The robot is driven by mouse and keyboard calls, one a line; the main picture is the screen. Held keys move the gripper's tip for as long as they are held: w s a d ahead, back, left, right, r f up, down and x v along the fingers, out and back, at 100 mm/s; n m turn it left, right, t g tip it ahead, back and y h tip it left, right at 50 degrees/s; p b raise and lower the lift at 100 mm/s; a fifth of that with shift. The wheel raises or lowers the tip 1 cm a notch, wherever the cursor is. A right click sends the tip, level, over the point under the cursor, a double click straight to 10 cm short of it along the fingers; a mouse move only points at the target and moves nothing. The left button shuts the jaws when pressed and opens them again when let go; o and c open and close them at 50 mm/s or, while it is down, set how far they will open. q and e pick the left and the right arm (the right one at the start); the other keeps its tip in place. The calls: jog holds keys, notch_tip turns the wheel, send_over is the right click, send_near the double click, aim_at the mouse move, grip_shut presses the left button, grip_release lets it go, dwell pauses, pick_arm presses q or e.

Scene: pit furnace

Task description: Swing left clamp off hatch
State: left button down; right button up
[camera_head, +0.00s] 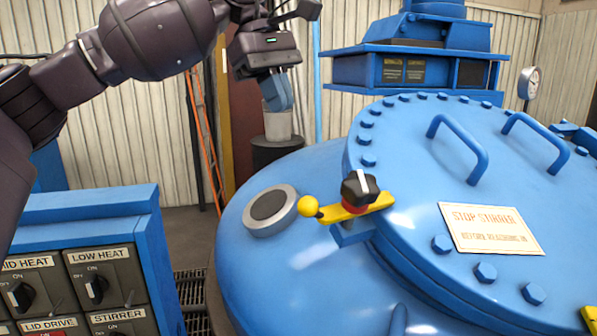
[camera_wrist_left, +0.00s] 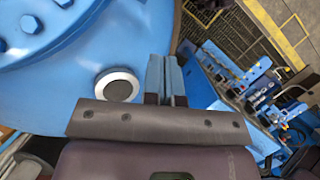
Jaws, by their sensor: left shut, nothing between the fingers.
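The left clamp, a yellow bar (camera_head: 356,207) with a black knob and a yellow ball at its left end, lies across the left rim of the blue round hatch (camera_head: 430,165) in the head view. My left gripper (camera_head: 278,95) is shut and empty. It hangs in the air above and to the left of the clamp, apart from it. In the left wrist view its blue fingers (camera_wrist_left: 165,78) are together, with the hatch rim (camera_wrist_left: 45,35) at the upper left. The clamp is not seen in the wrist view. My right gripper is not in view.
A round grey-rimmed port (camera_head: 269,209) sits on the blue vessel left of the clamp. Two blue handles (camera_head: 458,148) stand up from the hatch beside a warning plate (camera_head: 490,229). A control panel (camera_head: 80,270) stands at lower left. Part of another yellow piece (camera_head: 589,318) shows at lower right.

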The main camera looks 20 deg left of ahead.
pick_arm(q)
jog(key=shift+s+a+f+m+g+y, duration=0.2)
jog(key=shift+s+a+m+g+y, duration=0.2)
jog(key=shift+s+a+m+y, duration=0.35)
jog(key=s+d+f, duration=0.2)
jog(key=f, duration=0.3)
jog(key=s+d+f+p, duration=0.1)
jog(key=d+f, duration=0.2)
jog(key=f, duration=0.2)
jog(key=shift+s+d, duration=0.35)
